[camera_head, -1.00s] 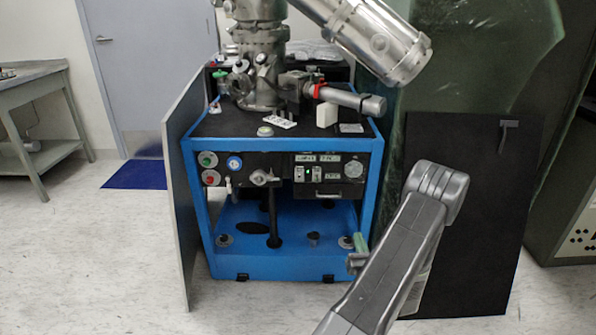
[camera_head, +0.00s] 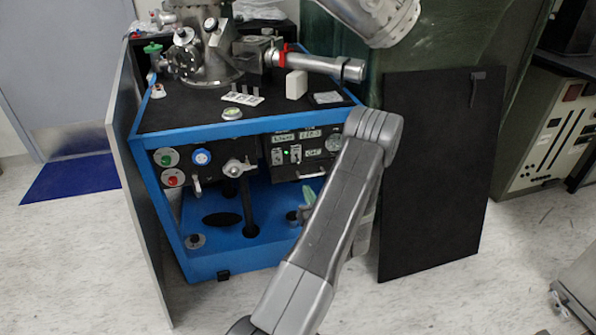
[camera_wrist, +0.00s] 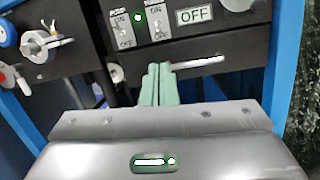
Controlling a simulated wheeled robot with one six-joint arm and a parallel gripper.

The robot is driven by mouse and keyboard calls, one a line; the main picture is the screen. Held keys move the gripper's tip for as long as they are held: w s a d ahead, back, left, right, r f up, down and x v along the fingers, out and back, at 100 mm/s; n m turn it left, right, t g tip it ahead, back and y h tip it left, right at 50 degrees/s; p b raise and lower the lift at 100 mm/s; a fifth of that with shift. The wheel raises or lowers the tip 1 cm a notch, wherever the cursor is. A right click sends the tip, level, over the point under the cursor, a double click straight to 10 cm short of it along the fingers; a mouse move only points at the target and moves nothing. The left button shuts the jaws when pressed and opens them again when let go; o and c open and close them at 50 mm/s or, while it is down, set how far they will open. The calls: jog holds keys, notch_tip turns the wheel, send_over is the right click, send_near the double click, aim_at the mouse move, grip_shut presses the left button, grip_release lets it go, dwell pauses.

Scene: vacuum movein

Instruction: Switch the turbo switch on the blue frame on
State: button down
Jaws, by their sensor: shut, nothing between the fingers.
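The blue frame (camera_head: 225,130) stands ahead with a black control panel under its top. Two small toggle switches, the left one (camera_head: 277,156) and the right one (camera_head: 295,154), sit on the panel beside a lit green light. In the wrist view the left switch (camera_wrist: 122,29) and right switch (camera_wrist: 156,23) carry ON above and OFF below. I cannot read which is turbo. My gripper (camera_head: 309,195) is shut and empty, in front of and below the panel. Its pale green fingers (camera_wrist: 159,69) point up toward the panel, below the switches. My arm hides the frame's right side.
An OFF plate (camera_wrist: 195,15) sits right of the switches, with a bar handle (camera_wrist: 198,64) below. A valve knob (camera_head: 237,168) sticks out at left. A grey side panel (camera_head: 130,175) and a black board (camera_head: 440,170) flank the frame. Floor is clear in front.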

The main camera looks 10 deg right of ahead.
aim_at(296, 161)
jog(key=b+x, duration=0.1)
jog(key=x, duration=0.9)
jog(key=shift+d+r, duration=0.1)
jog(key=shift+d, duration=0.05)
jog(key=shift+s+r+p, duration=0.1)
jog(key=shift+p, duration=0.2)
